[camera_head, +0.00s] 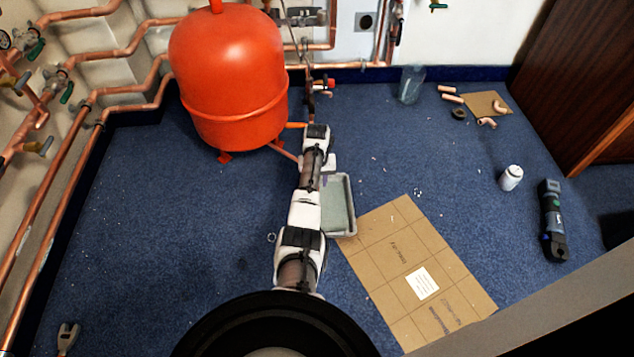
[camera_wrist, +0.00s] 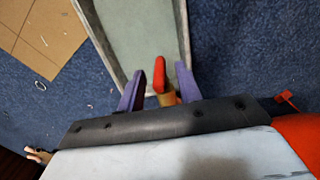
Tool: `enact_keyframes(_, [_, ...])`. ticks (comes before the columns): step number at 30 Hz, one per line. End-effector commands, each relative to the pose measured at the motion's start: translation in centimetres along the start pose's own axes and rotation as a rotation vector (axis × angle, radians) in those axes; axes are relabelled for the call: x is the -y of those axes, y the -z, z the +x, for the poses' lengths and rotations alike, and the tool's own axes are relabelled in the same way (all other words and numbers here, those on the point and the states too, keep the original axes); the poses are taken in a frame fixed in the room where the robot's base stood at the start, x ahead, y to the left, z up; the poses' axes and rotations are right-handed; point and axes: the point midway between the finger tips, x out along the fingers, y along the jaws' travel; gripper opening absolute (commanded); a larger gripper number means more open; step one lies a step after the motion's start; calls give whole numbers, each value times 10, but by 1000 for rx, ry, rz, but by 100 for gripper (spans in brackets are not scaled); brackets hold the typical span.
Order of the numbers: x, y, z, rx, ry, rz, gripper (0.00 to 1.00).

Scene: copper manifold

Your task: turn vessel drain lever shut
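The red drain lever (camera_wrist: 159,75) shows in the wrist view, pointing up in the picture from a brass valve body (camera_wrist: 168,99). My gripper (camera_wrist: 160,70) is open. One purple finger is on each side of the lever, with a visible gap on both sides. The red vessel (camera_head: 230,75) stands at the upper left in the head view, and its edge shows at the right of the wrist view (camera_wrist: 303,138). In the head view my arm hides the gripper, and I cannot make out the drain lever there.
A grey tray (camera_head: 351,205) lies on the blue carpet below the valve. A cardboard sheet (camera_head: 395,250) lies beside it. Copper pipes (camera_head: 75,190) run along the left wall. A white can (camera_head: 511,177) and a dark tool (camera_head: 552,220) are at right. Carpet left of my arm is mostly clear.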

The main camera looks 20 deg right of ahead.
Motion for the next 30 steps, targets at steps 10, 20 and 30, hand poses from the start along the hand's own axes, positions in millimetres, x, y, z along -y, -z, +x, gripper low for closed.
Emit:
enact_keyframes(10, [0,0,1,0,0,0,26])
enact_keyframes(20, [0,0,1,0,0,0,0])
enact_keyframes(30, [0,0,1,0,9,0,0])
